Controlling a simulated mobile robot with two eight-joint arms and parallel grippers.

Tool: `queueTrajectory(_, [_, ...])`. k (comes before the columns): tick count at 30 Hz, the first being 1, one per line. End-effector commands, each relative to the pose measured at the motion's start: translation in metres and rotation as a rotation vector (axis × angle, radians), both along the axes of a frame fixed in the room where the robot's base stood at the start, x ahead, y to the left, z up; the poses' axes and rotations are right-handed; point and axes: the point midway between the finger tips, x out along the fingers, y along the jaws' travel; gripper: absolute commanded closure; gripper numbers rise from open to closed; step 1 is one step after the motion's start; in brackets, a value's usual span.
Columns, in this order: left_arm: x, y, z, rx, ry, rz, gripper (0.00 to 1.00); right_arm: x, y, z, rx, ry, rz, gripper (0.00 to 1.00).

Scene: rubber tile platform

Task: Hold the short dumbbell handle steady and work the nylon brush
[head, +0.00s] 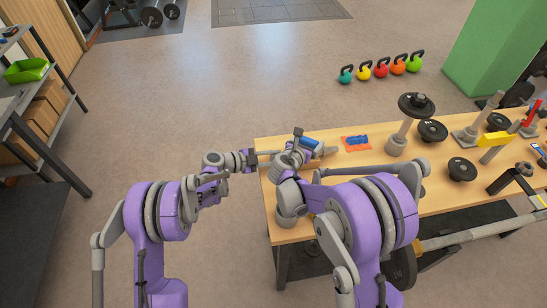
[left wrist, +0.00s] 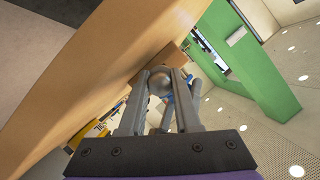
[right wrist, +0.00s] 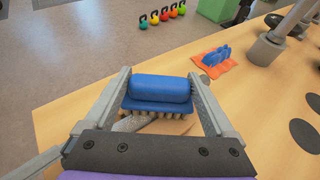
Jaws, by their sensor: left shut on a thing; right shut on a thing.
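The nylon brush, a blue block with pale bristles, shows in the right wrist view (right wrist: 160,90) and in the head view (head: 311,145). My right gripper (head: 306,149) is shut on it, one finger at each end. The bristles face down over a grey metal piece, seemingly the short dumbbell handle (right wrist: 130,123); contact is not clear. A grey end shows right of the brush in the head view (head: 331,150). My left gripper (head: 250,159), at the table's left edge, is shut on the handle, whose rounded metal end shows in the left wrist view (left wrist: 159,83). The handle's middle is mostly hidden.
On the wooden table (head: 440,200), an orange cloth with a blue item (head: 356,142) lies right of the brush. Farther right stand an upright post with a black plate (head: 415,105) and several loose plates (head: 462,169). Kettlebells (head: 381,69) stand on the floor beyond.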

Motion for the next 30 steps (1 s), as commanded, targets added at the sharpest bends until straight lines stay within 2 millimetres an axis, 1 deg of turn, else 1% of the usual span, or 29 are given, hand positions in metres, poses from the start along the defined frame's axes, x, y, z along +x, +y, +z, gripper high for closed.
queueTrajectory(1, [-0.001,0.000,-0.001,-0.004,0.002,0.001,1.00,-0.001,-0.002,-0.005,0.000,0.001,-0.001,0.69])
queueTrajectory(10, [0.000,0.000,-0.001,-0.004,0.002,0.001,1.00,-0.001,0.000,-0.005,-0.001,0.000,0.000,0.69])
queueTrajectory(21, [-0.001,0.000,-0.001,-0.004,0.002,0.001,1.00,-0.002,0.017,-0.008,0.000,0.001,0.001,0.69])
queueTrajectory(30, [-0.001,-0.001,-0.001,-0.005,0.002,0.000,1.00,-0.003,0.018,-0.009,0.001,0.002,0.000,0.69])
